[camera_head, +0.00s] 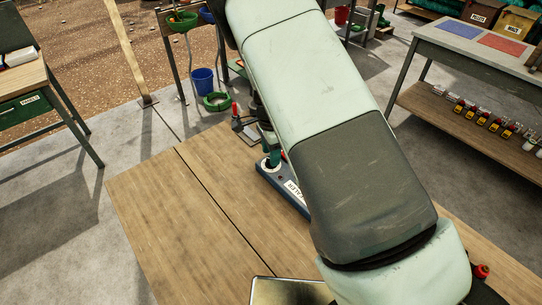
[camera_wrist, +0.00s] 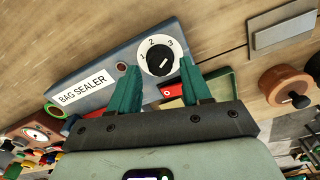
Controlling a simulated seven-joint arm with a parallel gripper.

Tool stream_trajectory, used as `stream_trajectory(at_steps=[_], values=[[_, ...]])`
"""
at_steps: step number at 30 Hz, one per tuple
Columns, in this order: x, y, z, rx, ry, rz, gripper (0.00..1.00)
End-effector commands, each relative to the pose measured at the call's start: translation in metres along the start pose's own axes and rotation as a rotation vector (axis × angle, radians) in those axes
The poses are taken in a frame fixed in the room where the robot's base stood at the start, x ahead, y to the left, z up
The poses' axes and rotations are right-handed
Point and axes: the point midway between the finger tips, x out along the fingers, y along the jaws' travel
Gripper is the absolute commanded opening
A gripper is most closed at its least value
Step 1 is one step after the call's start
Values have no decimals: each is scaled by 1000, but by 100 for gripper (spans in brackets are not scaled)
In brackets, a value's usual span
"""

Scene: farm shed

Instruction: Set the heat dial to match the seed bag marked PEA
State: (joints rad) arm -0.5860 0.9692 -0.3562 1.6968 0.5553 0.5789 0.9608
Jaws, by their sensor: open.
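The blue-grey bag sealer (camera_wrist: 112,67) lies on the wooden table in the wrist view, its label reading BAG SEALER. Its heat dial (camera_wrist: 158,57) has a white face marked 1, 2, 3 and a black knob; I cannot tell which number it points at. My gripper (camera_wrist: 159,68) is open, with one teal finger on each side of the dial; I cannot tell whether they touch it. In the head view the sealer (camera_head: 291,190) is partly hidden by my arm, and my gripper (camera_head: 272,159) shows at its far end. I cannot make out a seed bag marked PEA.
A brown round piece with a dark knob (camera_wrist: 285,86) and a grey plate (camera_wrist: 283,34) lie right of the sealer in the wrist view. A metal tray (camera_head: 290,291) lies at the table's near edge in the head view. The left tabletop (camera_head: 165,205) is clear.

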Motion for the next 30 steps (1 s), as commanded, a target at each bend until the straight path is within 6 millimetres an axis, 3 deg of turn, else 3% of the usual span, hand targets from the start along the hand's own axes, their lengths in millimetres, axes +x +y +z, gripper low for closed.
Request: stream_trajectory(at_steps=[6, 12, 18, 30], values=[[-47, -1, 1, -1, 0, -3, 48], [-76, 0, 1, 0, -1, -1, 48], [-86, 0, 0, 1, 0, 1, 48], [-86, 0, 0, 1, -1, 0, 48]])
